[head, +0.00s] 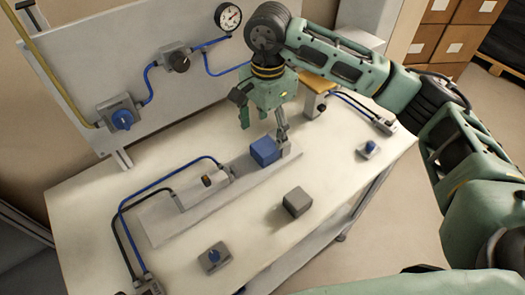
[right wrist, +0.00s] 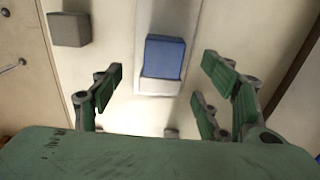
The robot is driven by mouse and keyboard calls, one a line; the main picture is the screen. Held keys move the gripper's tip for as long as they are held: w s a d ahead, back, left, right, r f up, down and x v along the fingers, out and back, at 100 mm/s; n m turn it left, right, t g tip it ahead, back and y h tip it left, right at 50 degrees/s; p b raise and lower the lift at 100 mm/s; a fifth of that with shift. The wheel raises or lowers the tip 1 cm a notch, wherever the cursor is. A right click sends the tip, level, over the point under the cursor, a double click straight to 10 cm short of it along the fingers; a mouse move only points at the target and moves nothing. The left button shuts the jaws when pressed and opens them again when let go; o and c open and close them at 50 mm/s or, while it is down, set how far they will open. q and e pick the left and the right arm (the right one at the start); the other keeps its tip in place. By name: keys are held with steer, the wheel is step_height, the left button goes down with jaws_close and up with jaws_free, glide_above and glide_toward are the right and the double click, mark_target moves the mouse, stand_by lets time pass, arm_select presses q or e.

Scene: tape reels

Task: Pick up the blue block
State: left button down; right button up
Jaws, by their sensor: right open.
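The blue block (head: 264,151) sits on a long pale rail (head: 160,225) on the table, near the rail's far right end. It also shows in the right wrist view (right wrist: 165,52), ahead of and between the lines of the fingers. My right gripper (head: 263,130) is open and empty, hanging fingers down just above and behind the block. In the right wrist view, my right gripper's fingers (right wrist: 160,90) are spread wide, and the block appears beyond their tips, not between them. My left gripper is not in view.
A grey block (head: 297,202) lies on the table in front of the rail. A grey actuator (head: 202,190) with a blue hose stands on the rail to the left. An upright panel with a gauge (head: 228,17) stands behind.

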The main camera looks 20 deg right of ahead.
mark_target(262, 147)
steer(key=shift+w+f, duration=0.2)
steer(key=shift+f, duration=0.35)
steer(key=shift+s+a+f+p, duration=0.1)
steer(key=shift+f+p, duration=0.4)
steer(key=shift+f, duration=0.3)
steer(key=shift+s+a+f+p, duration=0.1)
steer(key=shift+s+f+p, duration=0.05)
steer(key=shift+f+p, duration=0.15)
steer(key=f+p, duration=0.1)
steer(key=f, duration=0.2)
steer(key=shift+a+f+p, duration=0.35)
steer(key=shift+f, duration=0.55)
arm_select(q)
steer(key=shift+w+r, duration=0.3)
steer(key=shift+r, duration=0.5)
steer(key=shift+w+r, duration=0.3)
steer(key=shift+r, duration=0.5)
arm_select(e)
steer(key=shift+r, duration=0.15)
steer(key=c, duration=1.5)
